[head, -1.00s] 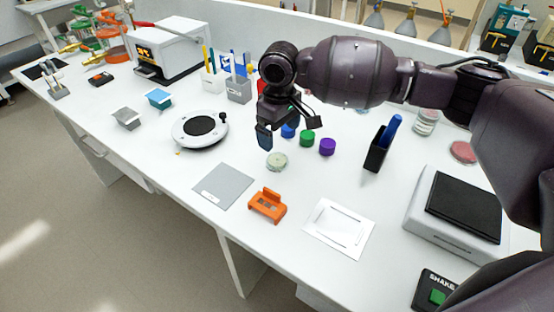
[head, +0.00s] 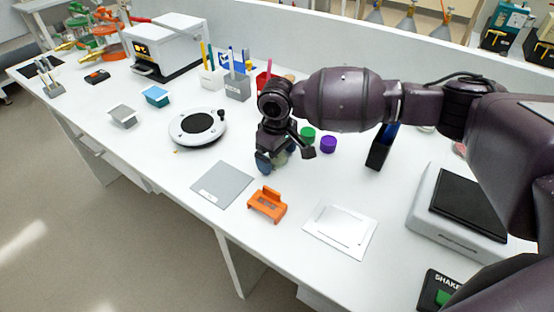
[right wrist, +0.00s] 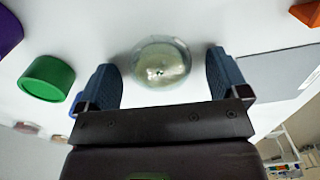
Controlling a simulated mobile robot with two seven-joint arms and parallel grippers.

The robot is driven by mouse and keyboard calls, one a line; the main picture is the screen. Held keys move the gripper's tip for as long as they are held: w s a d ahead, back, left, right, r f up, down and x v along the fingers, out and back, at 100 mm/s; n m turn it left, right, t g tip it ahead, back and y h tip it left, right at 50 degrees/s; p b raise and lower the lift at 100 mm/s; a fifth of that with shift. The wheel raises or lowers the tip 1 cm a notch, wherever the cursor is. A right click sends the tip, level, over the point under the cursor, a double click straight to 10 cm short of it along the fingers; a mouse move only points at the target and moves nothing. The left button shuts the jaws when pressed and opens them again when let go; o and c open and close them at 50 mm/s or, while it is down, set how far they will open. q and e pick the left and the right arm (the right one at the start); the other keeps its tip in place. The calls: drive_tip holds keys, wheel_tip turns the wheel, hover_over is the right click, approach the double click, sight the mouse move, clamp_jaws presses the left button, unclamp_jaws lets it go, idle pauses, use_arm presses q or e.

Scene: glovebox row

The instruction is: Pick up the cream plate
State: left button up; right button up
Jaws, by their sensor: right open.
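The cream plate is a small round, pale greenish dish on the white bench. In the right wrist view the cream plate (right wrist: 160,62) lies ahead of the gap between my fingers, roughly centred. In the head view it is mostly hidden behind my right gripper (head: 286,158), which is low over the bench at the plate. The right wrist view shows the right gripper (right wrist: 164,82) open, its two blue-padded fingers apart on either side of the gap. I cannot tell whether they touch the plate. My left gripper is out of view.
Green (head: 308,134) and purple (head: 328,144) caps stand close right of the gripper. A grey square mat (head: 222,185), an orange rack (head: 267,205) and a white frame (head: 340,225) lie nearer the front edge. A round white device (head: 198,127) stands left.

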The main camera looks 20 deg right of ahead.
drive_tip(key=c, duration=0.9)
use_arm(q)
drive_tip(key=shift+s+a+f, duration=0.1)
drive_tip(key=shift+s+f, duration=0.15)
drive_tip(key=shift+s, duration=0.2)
use_arm(e)
drive_tip(key=shift+c, duration=0.5)
drive_tip(key=shift+r, duration=0.1)
